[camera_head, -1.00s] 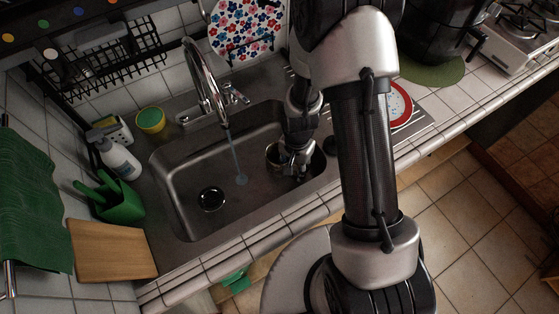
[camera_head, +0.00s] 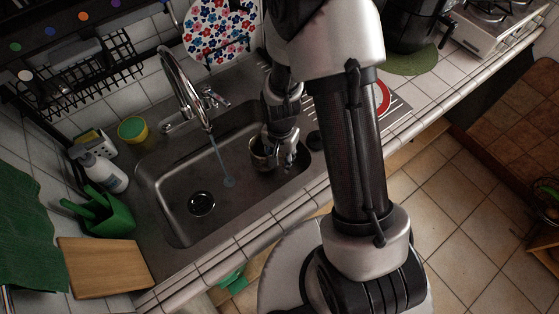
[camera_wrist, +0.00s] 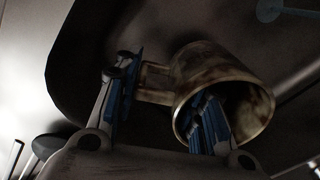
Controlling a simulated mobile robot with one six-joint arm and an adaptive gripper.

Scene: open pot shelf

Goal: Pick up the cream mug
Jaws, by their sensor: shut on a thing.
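The cream mug (camera_head: 258,158) is in the right part of the steel sink, largely hidden by my gripper (camera_head: 279,160) in the head view. In the wrist view the mug (camera_wrist: 222,78) is stained brown and tilted, with its open rim facing down and right and its handle toward the left finger. My gripper (camera_wrist: 165,92) is shut on the mug's wall: the right blue-padded finger reaches inside the rim, and the left one is outside by the handle. I cannot tell whether the mug touches the sink floor.
The sink (camera_head: 175,215) has a drain (camera_head: 201,203) at its left. The faucet (camera_head: 178,70) pours a thin stream of water left of the mug. A soap bottle (camera_head: 105,172), green container (camera_head: 108,215) and wooden board (camera_head: 100,272) stand left. The sink walls surround my gripper.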

